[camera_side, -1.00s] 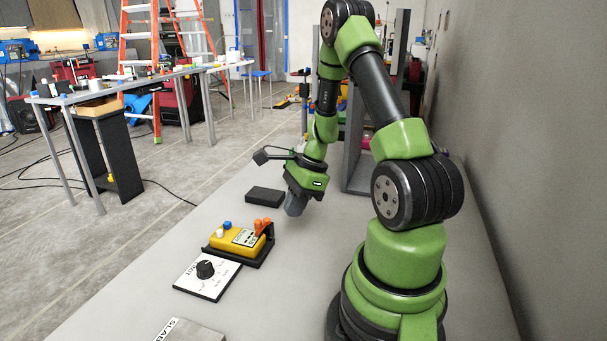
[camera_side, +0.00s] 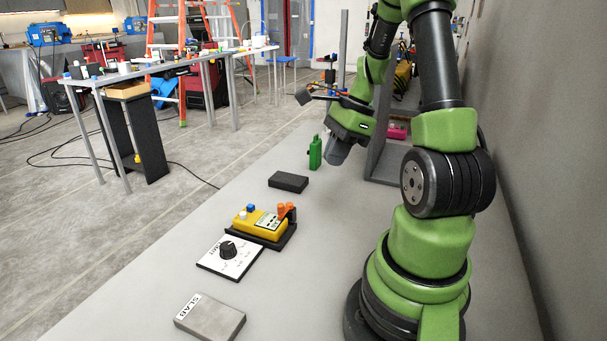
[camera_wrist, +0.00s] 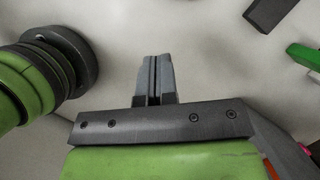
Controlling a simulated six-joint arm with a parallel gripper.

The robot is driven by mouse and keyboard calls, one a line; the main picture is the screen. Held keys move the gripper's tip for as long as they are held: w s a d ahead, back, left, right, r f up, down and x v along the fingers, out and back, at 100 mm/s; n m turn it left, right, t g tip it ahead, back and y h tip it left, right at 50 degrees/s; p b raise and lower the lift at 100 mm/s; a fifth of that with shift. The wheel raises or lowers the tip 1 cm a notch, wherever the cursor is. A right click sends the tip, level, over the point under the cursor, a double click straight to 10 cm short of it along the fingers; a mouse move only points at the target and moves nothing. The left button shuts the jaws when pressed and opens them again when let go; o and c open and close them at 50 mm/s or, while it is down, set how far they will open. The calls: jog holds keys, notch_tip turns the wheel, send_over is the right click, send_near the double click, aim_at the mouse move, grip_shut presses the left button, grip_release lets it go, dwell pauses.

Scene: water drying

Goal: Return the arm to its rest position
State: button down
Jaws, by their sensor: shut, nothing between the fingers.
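My gripper (camera_side: 336,152) is raised above the light grey table (camera_side: 130,300) in the side view, beside a grey shelf unit. In the wrist view my gripper (camera_wrist: 153,62) has its two grey fingers together with nothing between them. Under the fingers only bare table shows. The arm is bent, with its wrist tilted downward.
A green bottle-like object (camera_side: 315,153) stands near my gripper. A black block (camera_side: 288,182), a yellow device (camera_side: 259,223) in a black holder, a white dial panel (camera_side: 230,256) and a grey slab (camera_side: 210,316) line the table. The grey shelf (camera_side: 384,150) and wall are close right.

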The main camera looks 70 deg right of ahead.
jog(key=w+a+r+n+h, duration=0.2)
jog(key=w+a+r+n, duration=0.1)
jog(key=a+r+n, duration=0.75)
jog(key=s+a+r+n+t, duration=0.2)
jog(key=s+a+n, duration=0.1)
jog(key=a+n, duration=0.2)
jog(key=s+a+r+n+t+y, duration=0.1)
jog(key=s+a+r+n, duration=0.1)
jog(key=a+n, duration=0.4)
jog(key=shift+s+a+r+n+t, duration=0.15)
jog(key=shift+s+n+t, duration=0.25)
jog(key=shift+s+n, duration=0.6)
jog(key=shift+w, duration=0.15)
